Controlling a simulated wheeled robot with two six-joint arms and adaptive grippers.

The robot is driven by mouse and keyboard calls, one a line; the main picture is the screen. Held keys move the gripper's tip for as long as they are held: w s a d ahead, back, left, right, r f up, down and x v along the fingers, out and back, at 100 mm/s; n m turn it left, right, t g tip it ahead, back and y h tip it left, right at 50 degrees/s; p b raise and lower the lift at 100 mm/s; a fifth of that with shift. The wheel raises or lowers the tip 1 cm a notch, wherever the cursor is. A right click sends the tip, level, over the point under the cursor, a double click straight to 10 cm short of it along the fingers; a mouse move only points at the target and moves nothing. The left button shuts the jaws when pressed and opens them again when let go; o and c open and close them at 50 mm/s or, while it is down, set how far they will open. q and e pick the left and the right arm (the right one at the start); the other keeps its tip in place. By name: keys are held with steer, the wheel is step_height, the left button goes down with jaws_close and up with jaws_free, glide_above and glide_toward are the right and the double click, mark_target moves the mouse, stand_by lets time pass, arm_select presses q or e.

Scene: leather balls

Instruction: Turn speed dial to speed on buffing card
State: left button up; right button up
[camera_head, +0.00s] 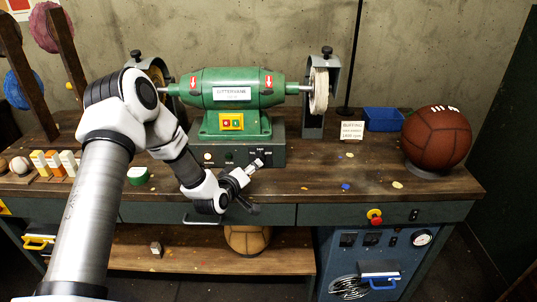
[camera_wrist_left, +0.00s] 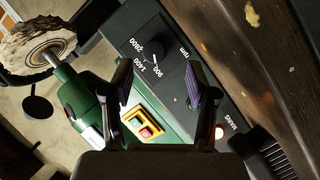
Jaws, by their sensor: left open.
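The black speed dial (camera_wrist_left: 152,56) is on the dark control box (camera_wrist_left: 173,85) under the green buffing machine (camera_head: 236,90). In the left wrist view, 900, 1400 and 2800 are printed around it, with "rpm" beside it; I cannot tell for certain which number its white mark meets. My left gripper (camera_wrist_left: 159,80) is open and empty, its fingers on either side of the dial's lower edge in that view, apparently still short of it. In the head view the left gripper (camera_head: 252,167) is by the box's front right. The buffing card (camera_head: 352,130) stands right of the machine; its small speed print is too blurred to read surely.
A buffing wheel (camera_head: 319,90) is on the machine's right. Yellow-framed start and stop buttons (camera_wrist_left: 143,128) are near the gripper. The bench's front right is mostly clear.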

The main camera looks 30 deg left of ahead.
mark_target(258, 176)
arm_select(q)
steer(key=shift+w+r, duration=0.1)
steer(key=shift+r, duration=0.05)
steer(key=shift+w+r, duration=0.35)
steer(key=shift+w, duration=0.15)
steer(key=x, duration=0.5)
steer(key=shift+s+f, duration=0.1)
steer(key=shift+f, duration=0.2)
steer(key=shift+s+r, duration=0.3)
steer(key=shift+c, duration=0.3)
steer(key=shift+w+f, duration=0.1)
jaws_close()
arm_select(e)
steer(key=shift+s+d+r, duration=0.1)
steer(key=shift+s+r, duration=0.25)
steer(key=shift+s, duration=0.45)
